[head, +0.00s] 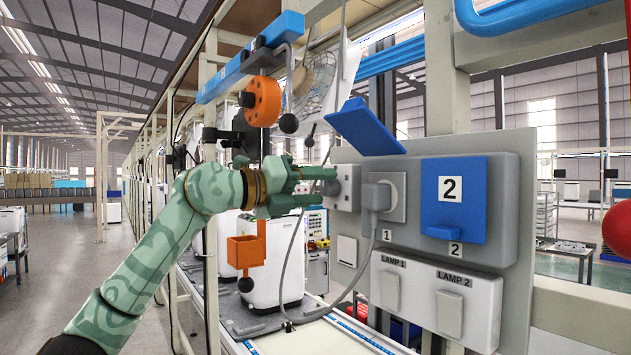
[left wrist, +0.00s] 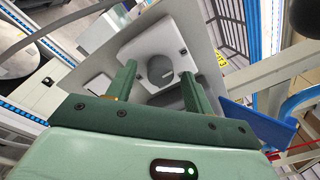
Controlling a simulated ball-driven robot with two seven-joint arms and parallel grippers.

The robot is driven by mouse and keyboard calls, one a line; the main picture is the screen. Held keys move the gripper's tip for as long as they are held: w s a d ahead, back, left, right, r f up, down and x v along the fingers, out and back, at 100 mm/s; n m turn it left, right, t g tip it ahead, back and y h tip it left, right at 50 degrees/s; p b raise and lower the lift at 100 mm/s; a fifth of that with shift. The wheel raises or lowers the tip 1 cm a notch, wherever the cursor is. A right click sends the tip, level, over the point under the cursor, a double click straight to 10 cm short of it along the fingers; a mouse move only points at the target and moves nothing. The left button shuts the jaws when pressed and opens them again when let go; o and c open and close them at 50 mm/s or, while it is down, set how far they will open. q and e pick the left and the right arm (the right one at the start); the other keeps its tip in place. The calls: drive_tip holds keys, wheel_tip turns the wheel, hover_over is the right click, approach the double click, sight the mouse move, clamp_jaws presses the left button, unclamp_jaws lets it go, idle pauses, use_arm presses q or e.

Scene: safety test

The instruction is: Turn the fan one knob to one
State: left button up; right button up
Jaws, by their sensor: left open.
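The fan knob (left wrist: 160,70) is a round dark grey knob on a light plate in the left wrist view. In the head view the knob (head: 331,187) is partly hidden by my fingers, at the left end of the grey wall panel (head: 511,200). My left gripper (head: 322,187) is open, with its two fingers pointing at the panel, one above and one below the knob. In the left wrist view the fingers (left wrist: 159,72) stand on either side of the knob; I cannot tell whether they touch it. A wire-caged fan (head: 314,82) is behind. My right gripper is not in view.
Right of the knob are a plugged socket (head: 396,197) with a hanging cable, a raised blue cover (head: 364,127) and a closed blue cover (head: 453,195) marked 2. Lamp switches (head: 436,297) are below. An orange disc (head: 262,101) hangs above my gripper.

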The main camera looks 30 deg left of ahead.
use_arm(q)
drive_tip(key=shift+w, duration=0.1)
drive_tip(key=c, duration=1)
drive_tip(key=shift+d, duration=0.1)
drive_tip(key=shift+o, duration=0.2)
drive_tip(key=shift+r+m+p, duration=0.1)
drive_tip(key=shift+m+p, duration=0.7)
drive_tip(key=shift+m, duration=0.3)
drive_tip(key=shift+m+p, duration=0.8)
drive_tip(key=shift+m, duration=0.4)
drive_tip(key=m+p, duration=0.2)
drive_tip(key=m, duration=0.2)
drive_tip(key=shift+y, duration=0.4)
drive_tip(key=shift+d+m+p, duration=0.1)
drive_tip(key=shift+m+p, duration=0.25)
drive_tip(key=shift+m, duration=0.85)
